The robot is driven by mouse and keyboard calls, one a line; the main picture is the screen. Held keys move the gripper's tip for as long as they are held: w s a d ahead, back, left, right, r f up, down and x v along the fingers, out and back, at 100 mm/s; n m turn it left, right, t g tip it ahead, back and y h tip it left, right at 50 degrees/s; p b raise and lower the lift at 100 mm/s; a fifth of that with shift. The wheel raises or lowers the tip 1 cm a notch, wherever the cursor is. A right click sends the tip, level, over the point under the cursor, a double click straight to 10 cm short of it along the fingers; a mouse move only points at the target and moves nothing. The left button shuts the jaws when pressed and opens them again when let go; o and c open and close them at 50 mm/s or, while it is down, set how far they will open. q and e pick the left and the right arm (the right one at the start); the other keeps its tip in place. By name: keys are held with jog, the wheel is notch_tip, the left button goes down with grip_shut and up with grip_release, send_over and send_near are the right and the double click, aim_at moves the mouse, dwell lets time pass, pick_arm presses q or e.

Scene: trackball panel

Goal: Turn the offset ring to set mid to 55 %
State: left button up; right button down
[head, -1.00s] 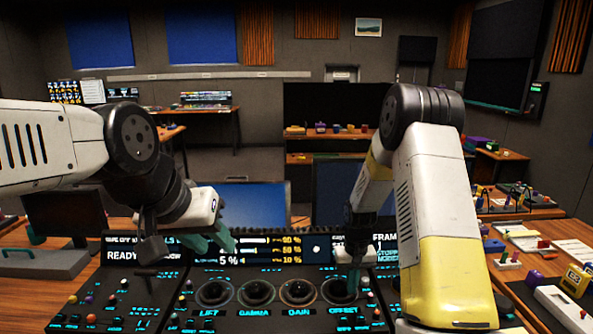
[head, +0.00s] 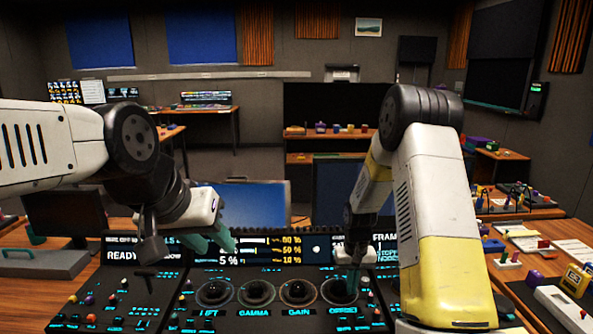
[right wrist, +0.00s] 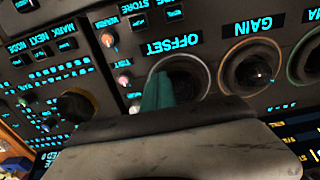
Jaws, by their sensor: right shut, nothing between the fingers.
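The offset ring (head: 340,291) is the rightmost of the row of dark trackball rings on the panel, above the lit OFFSET label. In the right wrist view the offset ring (right wrist: 203,76) shows upside down, partly hidden by my teal fingers. My right gripper (head: 355,272) is shut and empty, its tips at the ring's edge; in the right wrist view the gripper (right wrist: 155,92) overlaps the ring's left side. I cannot tell whether it touches. My left gripper (head: 224,241) hangs over the panel's left part. The display (head: 270,249) has three bars; the middle one appears to read 50 %.
The gain ring (head: 298,291), gamma ring (head: 256,292) and lift ring (head: 214,292) lie left of the offset ring. Small knobs and lit buttons sit close to its right. A dark monitor (head: 340,190) stands behind the panel.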

jog(key=shift+f, duration=0.7)
dwell(2.0)
jog(key=shift+s+a+m, duration=0.25)
jog(key=shift+a+m, duration=0.05)
jog(key=shift+m, duration=0.7)
jog(key=shift+s+a+m, duration=0.25)
jog(key=shift+a+m, duration=0.1)
jog(key=shift+m, duration=0.65)
jog(key=shift+s+a+m, duration=0.1)
jog(key=shift+a+m, duration=0.25)
jog(key=shift+m, duration=0.65)
